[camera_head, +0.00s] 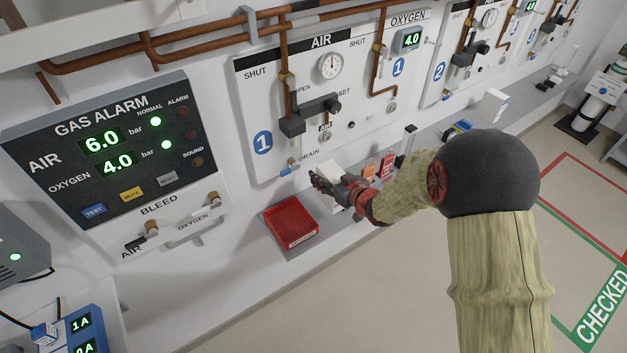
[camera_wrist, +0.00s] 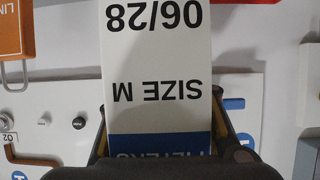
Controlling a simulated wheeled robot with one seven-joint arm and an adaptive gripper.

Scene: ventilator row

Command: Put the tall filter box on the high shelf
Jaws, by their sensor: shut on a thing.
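A white filter box with a blue band (camera_wrist: 155,75) fills the middle of the wrist view. Its print, "FILTERS", "SIZE M" and "06/28", reads upside down there. My gripper (camera_wrist: 160,132) is shut on it, one finger on each side. In the head view my gripper (camera_head: 338,187) is by the wall ledge, right of the red tray, and part of the white box (camera_head: 331,170) shows behind the fingers. I cannot tell whether the box touches the ledge.
The red tray (camera_head: 291,226) sits on the ledge (camera_head: 455,112). Valve panels and copper pipes cover the wall above. A gas alarm panel (camera_head: 110,150) is at left.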

